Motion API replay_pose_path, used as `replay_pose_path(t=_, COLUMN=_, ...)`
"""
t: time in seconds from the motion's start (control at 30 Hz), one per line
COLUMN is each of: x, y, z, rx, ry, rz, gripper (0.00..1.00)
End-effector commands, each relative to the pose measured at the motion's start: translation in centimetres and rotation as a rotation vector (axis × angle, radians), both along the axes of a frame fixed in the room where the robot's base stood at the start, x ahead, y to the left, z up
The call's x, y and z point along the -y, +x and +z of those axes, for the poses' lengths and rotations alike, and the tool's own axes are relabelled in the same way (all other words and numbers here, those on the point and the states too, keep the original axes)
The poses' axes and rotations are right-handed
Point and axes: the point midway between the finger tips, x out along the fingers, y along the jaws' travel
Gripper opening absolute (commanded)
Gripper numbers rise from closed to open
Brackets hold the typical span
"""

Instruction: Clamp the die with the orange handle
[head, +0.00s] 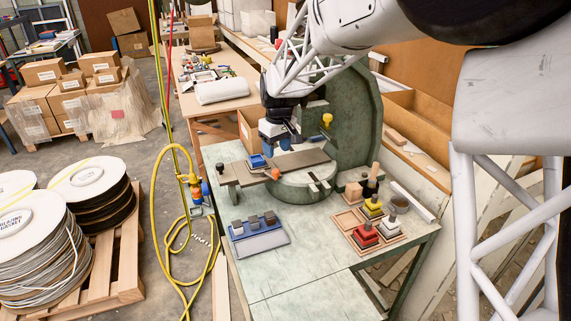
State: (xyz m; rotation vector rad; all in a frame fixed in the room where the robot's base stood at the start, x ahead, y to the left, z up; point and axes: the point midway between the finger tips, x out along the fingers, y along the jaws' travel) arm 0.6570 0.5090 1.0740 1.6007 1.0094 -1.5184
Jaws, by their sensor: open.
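The fly press is a green machine with a tall curved frame (358,125) and a round bed (300,186) on a pale green bench. A grey-brown plate (302,160) lies across the bed. A small blue block, which looks like the die (257,161), sits on the left part of the plate. An orange knob, apparently the handle (275,174), stands at the plate's front edge, right of the blue block. My gripper (275,148) is open, pointing down above the plate, close to the blue block.
A black knob (220,167) marks the plate's left end and a yellow knob (327,119) sits on the press. Wooden trays with red (365,234), yellow (373,207) and black pieces stand right. A blue rack (237,231) with grey blocks lies in front. The bench's front is clear.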

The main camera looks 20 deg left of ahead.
Motion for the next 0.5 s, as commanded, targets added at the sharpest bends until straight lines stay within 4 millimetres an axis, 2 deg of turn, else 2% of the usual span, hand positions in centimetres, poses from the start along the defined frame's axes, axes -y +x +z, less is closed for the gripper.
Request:
replay_pose_path(t=0.2, x=-0.97, y=0.94, z=-0.97, rx=-0.004, ry=-0.063, rz=0.106, gripper=0.53)
replay_pose_path(t=0.5, x=-0.99, y=1.05, z=-1.08, rx=-0.004, ry=-0.072, rz=0.122, gripper=0.53)
